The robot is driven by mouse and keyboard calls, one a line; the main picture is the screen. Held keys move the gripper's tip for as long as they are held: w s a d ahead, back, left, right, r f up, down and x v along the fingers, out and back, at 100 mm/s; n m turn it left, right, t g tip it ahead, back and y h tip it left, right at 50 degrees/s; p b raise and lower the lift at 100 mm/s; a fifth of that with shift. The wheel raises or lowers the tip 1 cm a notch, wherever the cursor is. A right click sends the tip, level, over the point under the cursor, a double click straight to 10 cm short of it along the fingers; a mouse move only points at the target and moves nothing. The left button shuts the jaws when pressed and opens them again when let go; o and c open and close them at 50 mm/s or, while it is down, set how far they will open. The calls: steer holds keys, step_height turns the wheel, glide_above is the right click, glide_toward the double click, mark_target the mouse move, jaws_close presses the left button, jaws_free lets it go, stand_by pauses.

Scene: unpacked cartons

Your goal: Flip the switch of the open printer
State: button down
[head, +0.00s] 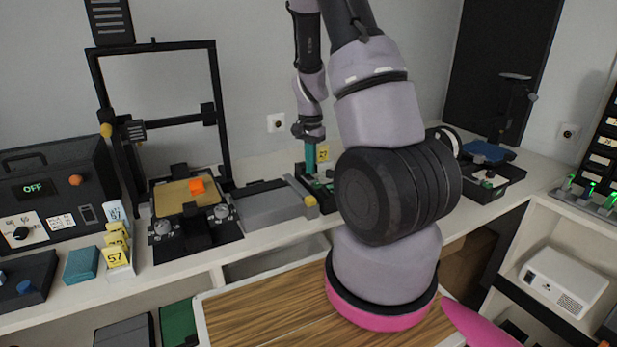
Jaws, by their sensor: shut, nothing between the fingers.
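Yellow and white number tags (117,248) and a teal block (81,265) stand before the box. A grey flat unit (262,202) lies between printer and gripper. My arm hides part of the counter. Dark trays (490,182) and a shelf with a white device (563,280) are at the right.

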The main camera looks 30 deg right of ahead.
steer(key=shift+f, duration=0.85)
stand_by(0.3)
steer(key=shift+r, duration=3.55)
steer(key=shift+r, duration=0.1)
step_height(320, 180, up, 6)
steer(key=r+n+t, duration=0.1)
glide_above(310, 178)
steer(key=a, duration=0.3)
steer(key=s+a+r+n+t+y, duration=0.2)
steer(key=s+a+r, duration=0.3)
steer(key=r, duration=0.4)
steer(key=s+a+r+n+t, duration=0.4)
steer(key=s+r, duration=0.6)
steer(key=s, duration=0.4)
steer(key=shift+s+a+r, duration=0.2)
steer(key=shift+a, duration=0.4)
